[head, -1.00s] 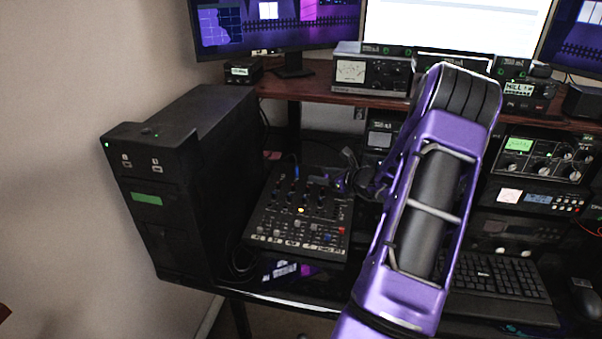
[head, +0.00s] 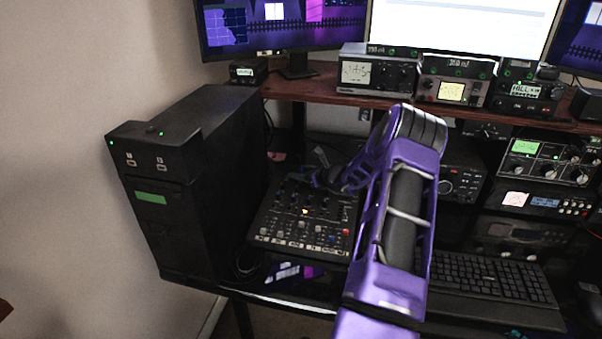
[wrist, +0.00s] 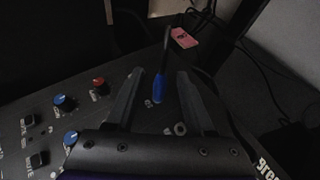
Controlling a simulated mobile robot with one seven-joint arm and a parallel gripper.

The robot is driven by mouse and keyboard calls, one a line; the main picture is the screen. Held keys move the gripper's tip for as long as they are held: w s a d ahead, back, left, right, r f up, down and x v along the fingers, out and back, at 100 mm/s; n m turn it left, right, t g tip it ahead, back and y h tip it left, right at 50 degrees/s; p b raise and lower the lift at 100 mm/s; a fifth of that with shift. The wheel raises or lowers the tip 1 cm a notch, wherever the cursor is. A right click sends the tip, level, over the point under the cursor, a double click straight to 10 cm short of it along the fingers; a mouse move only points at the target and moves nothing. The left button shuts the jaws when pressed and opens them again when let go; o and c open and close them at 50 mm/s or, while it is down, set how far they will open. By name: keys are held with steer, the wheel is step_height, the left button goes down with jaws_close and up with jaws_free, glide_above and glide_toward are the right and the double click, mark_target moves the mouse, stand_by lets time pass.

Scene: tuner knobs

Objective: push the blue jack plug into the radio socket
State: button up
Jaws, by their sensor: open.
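The blue jack plug (wrist: 158,88) stands near the back edge of the mixer (wrist: 100,115) in the wrist view, with a black cable running up from it. My gripper (wrist: 160,76) is open, with one finger on each side of the plug. I see a gap on both sides, and I cannot tell the depth between them. In the head view my gripper (head: 318,179) is over the back of the mixer (head: 300,215), and the plug does not show there. Round metal sockets (wrist: 180,129) sit beside the plug. I cannot pick out the radio socket.
A black computer tower (head: 185,190) stands close to the left of the mixer. A wooden shelf (head: 320,88) with instruments runs behind. A keyboard (head: 490,280) lies to the right. A pink tag (wrist: 184,38) lies behind the plug in the wrist view.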

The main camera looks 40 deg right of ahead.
mark_target(301, 168)
jaws_close()
steer(key=shift+r, duration=0.25)
steer(key=shift+s+a+r+p, duration=0.15)
steer(key=shift+r+p, duration=0.55)
steer(key=shift+r, duration=0.7)
steer(key=shift+s+a+r+p, duration=0.1)
steer(key=shift+r+p, duration=0.55)
steer(key=shift+r, duration=0.75)
steer(key=s+d+r+p, duration=0.1)
steer(key=s+p, duration=0.1)
steer(key=s+d+r+p, duration=0.1)
steer(key=r, duration=0.1)
steer(key=shift+s+d+r+p, duration=0.2)
steer(key=shift+s+d+p, duration=0.2)
